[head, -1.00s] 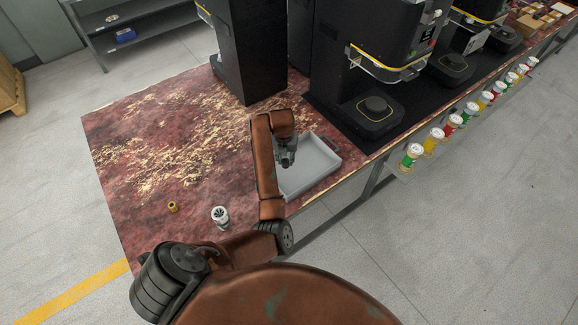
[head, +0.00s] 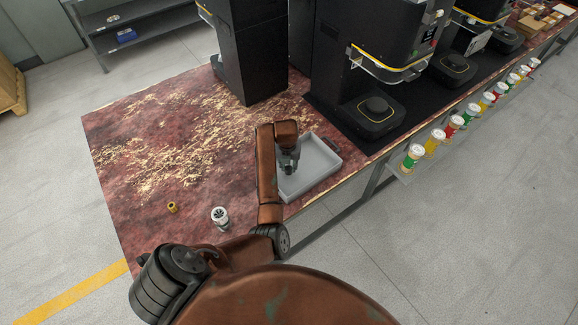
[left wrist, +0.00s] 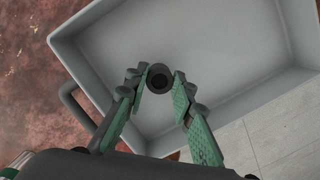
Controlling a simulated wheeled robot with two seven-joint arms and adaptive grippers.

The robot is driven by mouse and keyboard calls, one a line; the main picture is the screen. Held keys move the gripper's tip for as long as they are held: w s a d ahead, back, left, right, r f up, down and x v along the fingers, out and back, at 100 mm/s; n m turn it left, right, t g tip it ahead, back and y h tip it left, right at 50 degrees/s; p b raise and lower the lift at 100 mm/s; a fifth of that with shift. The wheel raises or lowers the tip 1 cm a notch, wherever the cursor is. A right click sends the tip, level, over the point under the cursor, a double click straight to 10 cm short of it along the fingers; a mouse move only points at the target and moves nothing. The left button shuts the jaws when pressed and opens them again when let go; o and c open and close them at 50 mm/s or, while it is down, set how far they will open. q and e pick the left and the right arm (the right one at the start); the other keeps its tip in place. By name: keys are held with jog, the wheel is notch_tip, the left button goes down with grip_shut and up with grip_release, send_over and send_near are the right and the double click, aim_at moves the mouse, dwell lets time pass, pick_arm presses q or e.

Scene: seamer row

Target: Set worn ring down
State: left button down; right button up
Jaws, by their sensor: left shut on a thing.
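My left gripper (head: 288,170) is over the left part of a shallow grey tray (head: 326,172) on the table. In the left wrist view the gripper (left wrist: 160,80) is shut on a small dark ring, the worn ring (left wrist: 160,77), held between its fingertips. The tray's bare floor and wall (left wrist: 225,45) lie behind the ring. I cannot tell whether the ring touches the tray floor. In the head view the ring is too small and hidden to make out. My right gripper is not in view.
A small brass-coloured ring (head: 172,207) and a white-and-dark cylindrical part (head: 220,217) stand on the red, worn tabletop (head: 130,190). Black machines (head: 375,105) line the back.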

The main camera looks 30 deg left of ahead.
pick_arm(q)
jog(key=shift+f, duration=0.2)
jog(key=c, duration=1.7)
grip_release()
jog(key=shift+o, duration=0.2)
notch_tip(320, 180, up, 13)
jog(key=s+p, duration=0.1)
jog(key=p, duration=0.1)
jog(key=shift+s+d, duration=0.3)
jog(key=shift+d, duration=0.1)
